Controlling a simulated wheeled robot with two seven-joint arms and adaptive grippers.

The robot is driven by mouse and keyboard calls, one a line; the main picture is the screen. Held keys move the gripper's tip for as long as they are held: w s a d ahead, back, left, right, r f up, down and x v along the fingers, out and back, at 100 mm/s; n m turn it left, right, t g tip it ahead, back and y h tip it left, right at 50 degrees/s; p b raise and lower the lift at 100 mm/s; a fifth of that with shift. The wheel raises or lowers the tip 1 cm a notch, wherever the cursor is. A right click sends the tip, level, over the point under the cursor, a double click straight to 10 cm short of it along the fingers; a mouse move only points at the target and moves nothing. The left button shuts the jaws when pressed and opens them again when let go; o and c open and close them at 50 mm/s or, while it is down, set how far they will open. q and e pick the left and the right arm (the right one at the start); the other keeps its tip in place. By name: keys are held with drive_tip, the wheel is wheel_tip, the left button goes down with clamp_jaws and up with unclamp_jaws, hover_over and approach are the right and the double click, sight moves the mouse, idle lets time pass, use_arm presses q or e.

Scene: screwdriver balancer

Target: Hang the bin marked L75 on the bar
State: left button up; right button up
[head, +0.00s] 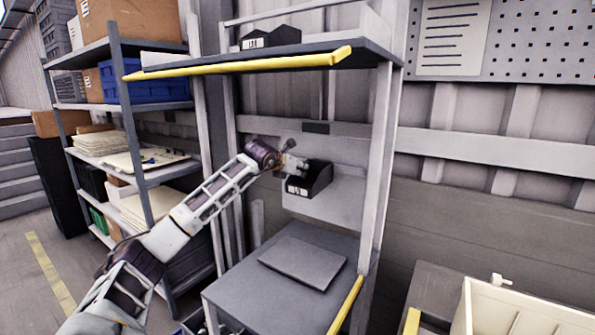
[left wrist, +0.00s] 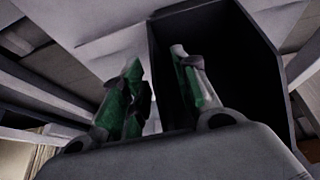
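A black open bin (head: 320,177) with a small white label, too small to read surely, sits in front of a pale panel (head: 335,208) inside the frame. I cannot tell whether its back is hooked on a bar. My left gripper (head: 299,165) is at the bin's upper left edge. In the left wrist view the dark bin (left wrist: 255,50) fills the upper right. The left gripper's green-padded fingers (left wrist: 157,60) stand apart, one on each side of the bin's wall edge, with gaps visible. A pale horizontal rail (head: 355,132) runs behind, above the bin. My right gripper is out of view.
Another dark labelled bin (head: 270,37) stands on the upper shelf with a yellow front edge (head: 240,66). A grey table (head: 240,292) with a flat plate (head: 302,262) is below. A loaded rack (head: 160,172) stands left, a cream crate (head: 520,312) right.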

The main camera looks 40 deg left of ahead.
use_arm(q)
drive_tip(key=shift+s+r, duration=0.1)
idle(0.3)
drive_tip(key=shift+v, duration=2.55)
drive_tip(key=shift+s+r, duration=0.15)
drive_tip(key=shift+s, duration=0.5)
drive_tip(key=shift+s+d+r, duration=0.15)
drive_tip(key=shift+s+r, duration=0.15)
drive_tip(key=shift+s, duration=0.15)
drive_tip(key=shift+s, duration=0.1)
